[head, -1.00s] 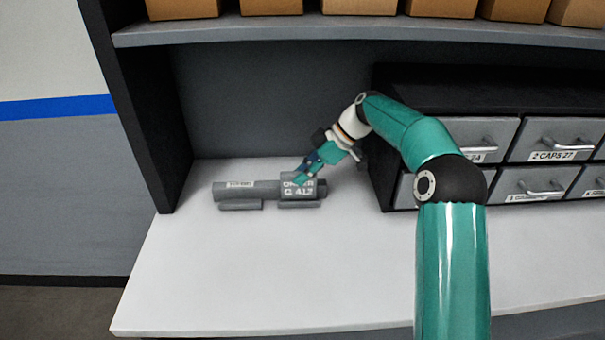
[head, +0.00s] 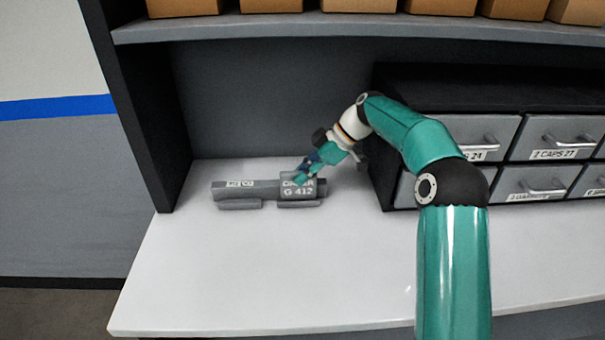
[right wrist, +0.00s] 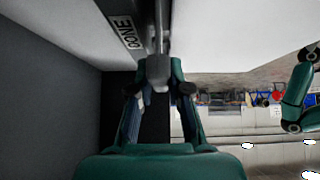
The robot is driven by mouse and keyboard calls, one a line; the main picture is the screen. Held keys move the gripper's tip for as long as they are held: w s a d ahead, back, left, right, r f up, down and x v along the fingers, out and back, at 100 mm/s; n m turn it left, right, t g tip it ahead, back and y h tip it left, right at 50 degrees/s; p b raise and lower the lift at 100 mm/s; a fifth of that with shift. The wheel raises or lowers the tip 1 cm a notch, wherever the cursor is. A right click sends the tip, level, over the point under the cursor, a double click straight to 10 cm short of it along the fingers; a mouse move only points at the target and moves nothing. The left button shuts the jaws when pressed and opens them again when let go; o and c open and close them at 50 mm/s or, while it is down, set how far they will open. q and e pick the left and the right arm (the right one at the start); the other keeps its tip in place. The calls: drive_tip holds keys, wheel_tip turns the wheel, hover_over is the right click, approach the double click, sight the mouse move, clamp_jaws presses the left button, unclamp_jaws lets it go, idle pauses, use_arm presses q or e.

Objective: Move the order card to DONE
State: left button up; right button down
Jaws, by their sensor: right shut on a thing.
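The order card (head: 303,192) is a grey block marked "ORDER G 412" at the right end of a grey rail (head: 262,190) on the white bench. The rail's left part bears a small white label (head: 240,184), too blurred to read in the head view; the wrist view shows a DONE label (right wrist: 124,31) on the rail. My right gripper (head: 304,174) comes down from the upper right and is shut on the card's upper edge, covering part of its lettering. The wrist view shows the fingers (right wrist: 159,73) gripping a grey piece. My left gripper is not in view.
A dark side wall (head: 150,120) bounds the bench on the left, and a shelf with brown boxes (head: 265,7) runs above. Grey labelled drawers (head: 553,139) stand at the right. The white bench top (head: 250,270) in front of the rail is clear.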

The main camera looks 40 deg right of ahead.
drive_tip(key=shift+s+f, duration=0.2)
drive_tip(key=shift+f, duration=0.8)
drive_tip(key=c, duration=1.4)
unclamp_jaws()
drive_tip(key=o, duration=0.4)
drive_tip(key=shift+w+d, duration=0.1)
drive_tip(key=shift+w, duration=0.2)
drive_tip(key=shift+s+r, duration=0.15)
drive_tip(key=shift+r, duration=0.3)
drive_tip(key=shift+r+p, duration=2.6)
drive_tip(key=shift+r, duration=0.75)
drive_tip(key=shift+a, duration=0.2)
